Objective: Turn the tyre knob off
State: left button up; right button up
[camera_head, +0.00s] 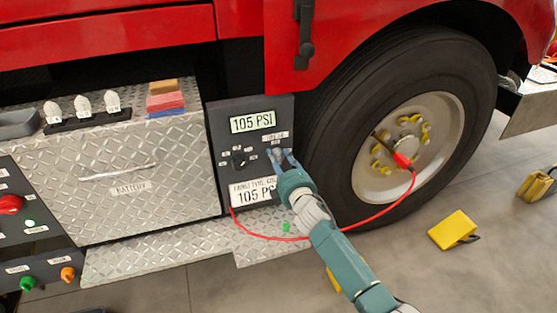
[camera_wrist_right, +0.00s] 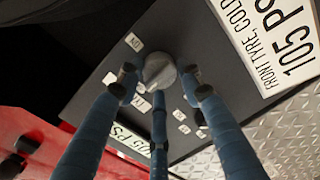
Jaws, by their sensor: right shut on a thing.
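The dark tyre panel (camera_head: 222,120) stands beside the front wheel, with a 105 PSI display (camera_head: 252,122) at the top and a front tyre label (camera_head: 252,190) below. My right gripper (camera_head: 279,158) is at the panel's right side, its fingers around a round grey knob. In the right wrist view the grey knob (camera_wrist_right: 158,70) sits between the fingertips of the right gripper (camera_wrist_right: 160,84), which is shut on it. Small labels surround the knob; their words are too small to read surely. A second, black knob (camera_head: 238,158) is left of the gripper. My left gripper is not in view.
The large black tyre (camera_head: 330,120) is just right of the panel. A red hose (camera_head: 262,238) runs from the panel's lower left, past my right arm, to the wheel. A metal battery box (camera_head: 150,165) is left. Yellow chocks (camera_head: 453,229) lie on the floor.

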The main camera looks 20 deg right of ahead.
jog(key=o, duration=0.9)
jog(key=shift+s+a+f, duration=0.1)
jog(key=shift+f, duration=0.2)
jog(key=shift+o, duration=0.6)
jog(key=shift+r, duration=0.1)
jog(key=s, duration=1.1)
jog(key=shift+s+d+r, duration=0.25)
jog(key=shift+s+r, duration=0.1)
jog(key=shift+s, duration=0.05)
